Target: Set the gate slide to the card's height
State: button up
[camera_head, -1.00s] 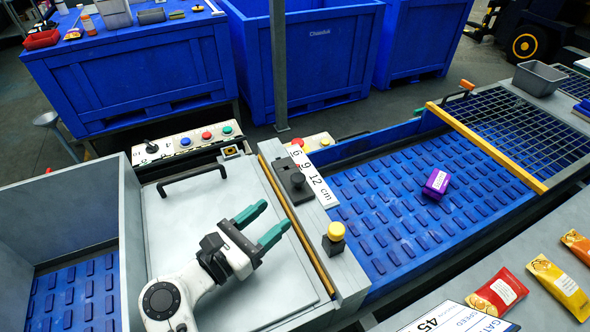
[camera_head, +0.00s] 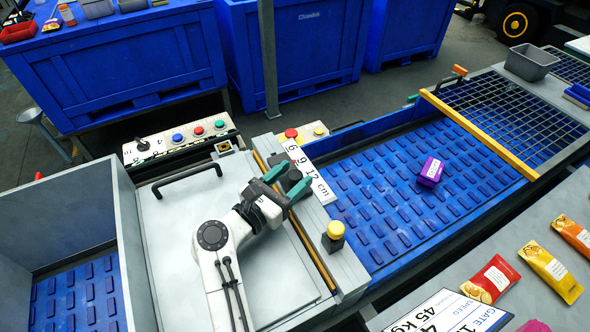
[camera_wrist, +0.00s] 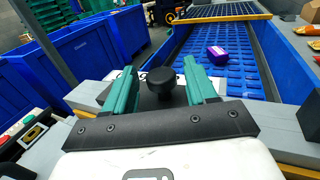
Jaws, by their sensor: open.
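My gripper (camera_head: 287,182) is open at the gate slide, and its green fingers stand on both sides of the slide's round black knob (camera_wrist: 161,80). In the wrist view the fingers (camera_wrist: 162,92) show a gap to the knob on each side. The dark slide block (camera_head: 294,177) sits on the grey gate bar beside the white scale (camera_head: 310,172), which reads 6, 9, 12 cm; my fingers partly cover it. The card (camera_head: 450,314) lies at the bottom edge, showing "GATE", "SPEED" and "45 kg"; its height figure is cut off.
A yellow knob (camera_head: 335,230) stands on the gate bar nearer the front. A purple box (camera_head: 431,172) lies on the blue belt (camera_head: 372,215). Packets (camera_head: 491,279) lie on the right ledge. A black handle (camera_head: 187,180) rises from the grey cover.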

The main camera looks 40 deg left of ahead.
jog(key=shift+w, duration=0.75)
jog(key=shift+c, duration=0.2)
grip_shut()
